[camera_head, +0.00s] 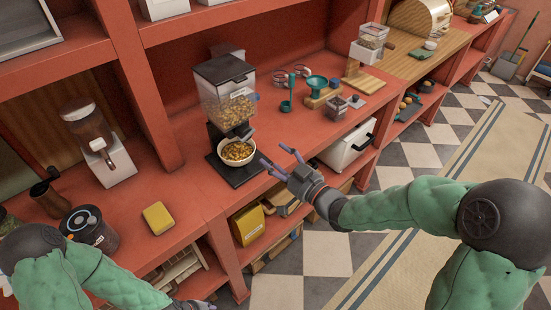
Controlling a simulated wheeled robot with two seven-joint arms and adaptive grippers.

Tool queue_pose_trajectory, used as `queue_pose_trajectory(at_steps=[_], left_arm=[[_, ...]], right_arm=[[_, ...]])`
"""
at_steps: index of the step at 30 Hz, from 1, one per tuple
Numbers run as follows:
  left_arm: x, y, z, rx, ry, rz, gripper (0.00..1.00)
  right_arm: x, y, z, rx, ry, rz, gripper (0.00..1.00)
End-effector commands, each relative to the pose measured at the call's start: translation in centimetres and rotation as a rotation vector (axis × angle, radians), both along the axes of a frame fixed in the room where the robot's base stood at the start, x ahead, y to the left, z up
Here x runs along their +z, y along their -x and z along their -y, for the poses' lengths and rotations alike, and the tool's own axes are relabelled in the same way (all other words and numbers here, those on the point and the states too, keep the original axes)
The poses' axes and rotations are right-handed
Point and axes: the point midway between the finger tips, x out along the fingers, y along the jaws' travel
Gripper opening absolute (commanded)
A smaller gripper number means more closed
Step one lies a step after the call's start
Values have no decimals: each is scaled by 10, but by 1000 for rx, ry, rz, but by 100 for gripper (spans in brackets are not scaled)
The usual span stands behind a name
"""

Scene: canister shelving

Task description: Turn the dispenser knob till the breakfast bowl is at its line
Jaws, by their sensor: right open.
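The cereal dispenser (223,73) stands on the red counter, with a clear hopper part filled with flakes and a dark base. The breakfast bowl (224,159) sits upright on that base under the outlet and holds a heap of brown cereal. The bowl's line cannot be made out. The knob is too small to tell clearly. My right gripper (273,157) is open and empty, just right of the bowl and apart from it, with its fingers toward the dispenser.
A green ladle (287,97), a teal funnel (315,84) and small jars stand right of the dispenser. A yellow sponge (158,218) lies on the left counter near a white-based dispenser (111,163). Red shelf uprights frame the dispenser's bay.

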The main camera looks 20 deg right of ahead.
Motion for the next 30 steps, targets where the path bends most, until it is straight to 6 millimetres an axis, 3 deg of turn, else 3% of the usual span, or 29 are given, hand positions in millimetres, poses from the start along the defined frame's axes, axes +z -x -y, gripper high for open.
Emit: queue_pose_trajectory(at_steps=[5,12,16,24,30], left_arm=[[19,0,0,0,0,0,40],[72,0,0,0,0,1,40],[91,0,0,0,0,0,40],[99,0,0,0,0,0,40],[98,0,0,0,0,0,40]], right_arm=[[5,-4,-1,4,-16,-10,67],[10,-15,-3,7,-68,-28,67],[9,-18,-4,1,-91,-32,67],[3,-23,-7,-3,-105,-31,67],[3,-48,-17,0,-104,-29,67]])
